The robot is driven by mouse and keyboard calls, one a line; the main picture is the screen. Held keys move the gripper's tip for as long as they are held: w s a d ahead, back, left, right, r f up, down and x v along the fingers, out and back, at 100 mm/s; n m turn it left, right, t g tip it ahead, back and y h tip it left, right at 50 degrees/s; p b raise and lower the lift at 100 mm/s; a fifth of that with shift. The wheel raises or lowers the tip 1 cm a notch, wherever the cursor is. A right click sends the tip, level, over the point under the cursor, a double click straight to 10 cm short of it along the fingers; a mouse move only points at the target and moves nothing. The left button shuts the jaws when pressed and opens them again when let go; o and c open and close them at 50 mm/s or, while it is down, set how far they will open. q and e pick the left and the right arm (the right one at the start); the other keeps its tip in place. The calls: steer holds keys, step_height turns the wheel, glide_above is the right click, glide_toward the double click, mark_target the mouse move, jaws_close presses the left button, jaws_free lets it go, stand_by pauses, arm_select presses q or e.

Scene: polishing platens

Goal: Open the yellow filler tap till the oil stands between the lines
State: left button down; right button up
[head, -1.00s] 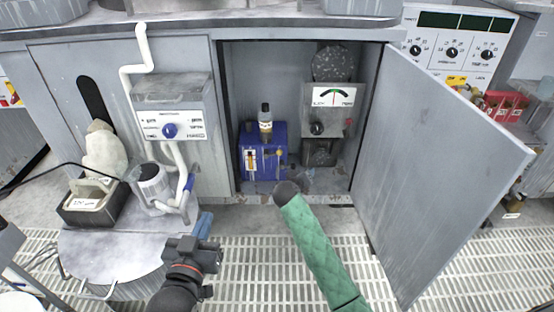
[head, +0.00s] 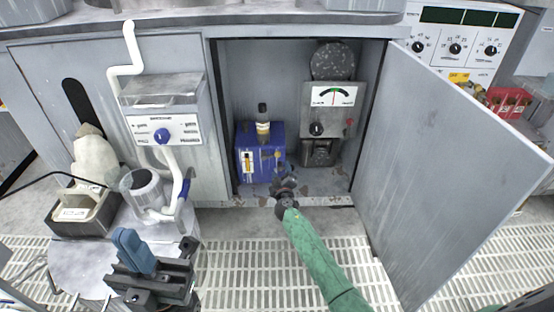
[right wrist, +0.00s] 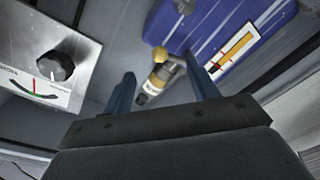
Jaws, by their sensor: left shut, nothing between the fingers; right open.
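The blue oil unit (head: 262,160) stands on the cabinet floor. A yellow-framed sight gauge (head: 247,162) is on its front; it also shows in the right wrist view (right wrist: 235,50). I cannot read the oil level against its lines. A yellow tap knob (right wrist: 160,54) shows beside the unit, between my right fingers in the picture. My right gripper (head: 282,178) is open at the unit's right front, partly covering the tap area. I cannot tell if it touches the knob. My left gripper (head: 125,255) is shut and empty, low at the left.
A small bottle (head: 263,125) stands on the unit. A grey box with a dial (head: 333,97) and black knob is to its right. The cabinet door (head: 440,170) stands open on the right. A glass jar (head: 148,188) and tray (head: 85,215) are at the left.

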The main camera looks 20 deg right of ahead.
mark_target(271, 156)
steer(key=shift+m, duration=0.3)
steer(key=shift+a+b+x, duration=0.2)
steer(key=shift+b+x, duration=0.05)
steer(key=shift+x, duration=1.7)
steer(key=shift+a+b+x, duration=0.15)
steer(key=shift+b+x, duration=0.05)
steer(key=shift+x, duration=1.7)
steer(key=shift+w, duration=0.1)
steer(key=shift+y, duration=0.3)
jaws_close()
